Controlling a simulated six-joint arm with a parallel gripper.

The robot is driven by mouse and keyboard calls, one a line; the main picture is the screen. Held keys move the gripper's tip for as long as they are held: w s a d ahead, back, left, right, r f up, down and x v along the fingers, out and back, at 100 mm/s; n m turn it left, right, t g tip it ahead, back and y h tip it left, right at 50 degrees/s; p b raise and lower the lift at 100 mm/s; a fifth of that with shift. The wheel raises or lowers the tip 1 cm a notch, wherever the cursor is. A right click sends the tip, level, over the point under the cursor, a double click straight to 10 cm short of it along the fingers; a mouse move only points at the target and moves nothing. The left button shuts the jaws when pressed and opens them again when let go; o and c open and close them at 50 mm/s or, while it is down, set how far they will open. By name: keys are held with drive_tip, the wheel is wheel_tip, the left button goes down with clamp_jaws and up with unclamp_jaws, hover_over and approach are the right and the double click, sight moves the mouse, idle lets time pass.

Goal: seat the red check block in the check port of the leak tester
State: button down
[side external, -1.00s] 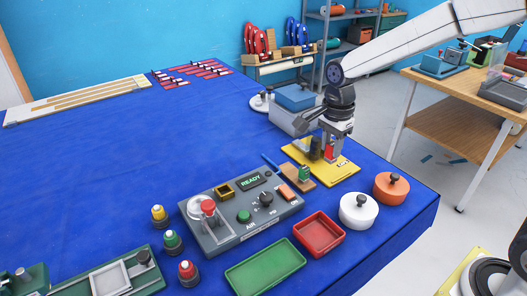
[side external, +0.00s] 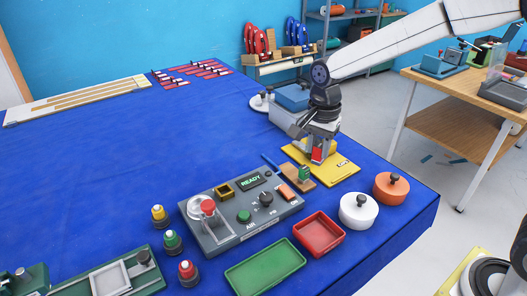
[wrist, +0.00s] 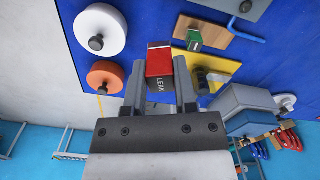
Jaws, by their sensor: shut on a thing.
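My gripper (side external: 318,150) is shut on the red check block (side external: 317,154) above or at the yellow plate (side external: 343,169); I cannot tell whether the block clears it. In the wrist view the red block (wrist: 159,60) sits between my fingertips (wrist: 160,82), its dark side lettered "LEAK". The grey leak tester (side external: 235,222) stands to the left and nearer the camera, its display reading READY. A square yellow-rimmed socket (side external: 224,191) on its top looks like the check port and seems empty. My gripper is well apart from the tester.
A green block (side external: 304,173) stands on a small wooden board (side external: 298,181) between plate and tester. A dark cylinder (wrist: 203,82) is beside my right finger in the wrist view. White (side external: 358,210) and orange (side external: 391,188) round pieces stand right; red (side external: 319,234) and green (side external: 265,268) trays are in front.

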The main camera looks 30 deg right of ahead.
drive_tip(key=a+r+n, duration=0.1)
drive_tip(key=a+n, duration=1.2)
drive_tip(key=shift+a+r+n, duration=0.25)
drive_tip(key=shift+r+n, duration=0.05)
drive_tip(key=shift+n, duration=0.1)
drive_tip(key=shift+w+a+f, duration=0.7)
drive_tip(key=shift+w+f, duration=0.85)
drive_tip(key=shift+w, duration=0.6)
drive_tip(key=shift+w+a+f, duration=0.7)
drive_tip(key=shift+w+f, duration=0.85)
drive_tip(key=shift+w, duration=0.55)
drive_tip(key=shift+w+a+f, duration=0.7)
drive_tip(key=shift+w+f, duration=0.85)
drive_tip(key=shift+w, duration=0.6)
